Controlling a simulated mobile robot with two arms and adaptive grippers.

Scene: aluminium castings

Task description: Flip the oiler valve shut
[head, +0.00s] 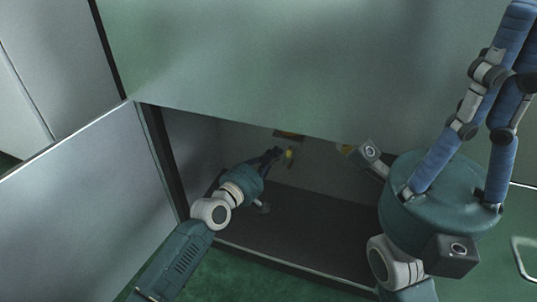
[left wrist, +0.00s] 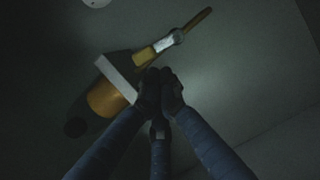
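The oiler shows in the left wrist view as a yellow-orange cup (left wrist: 106,99) under a pale block (left wrist: 116,76). A yellow stub, a shiny metal part and an orange valve lever (left wrist: 198,20) extend up and to the right, roughly in line. In the head view a small yellow part (head: 290,157) shows deep inside the cabinet. My left gripper (left wrist: 160,88) has its fingertips drawn together just beside the block and stub; nothing shows between them, and I cannot tell if they touch the oiler. My right gripper (head: 490,100) is raised at the right, outside, its fingertips not clearly visible.
The cabinet opening (head: 310,225) has a dark floor and a low front sill. A large panel (head: 300,70) closes off the space above. An open door (head: 85,215) stands to the left of my left arm. Green floor lies in front.

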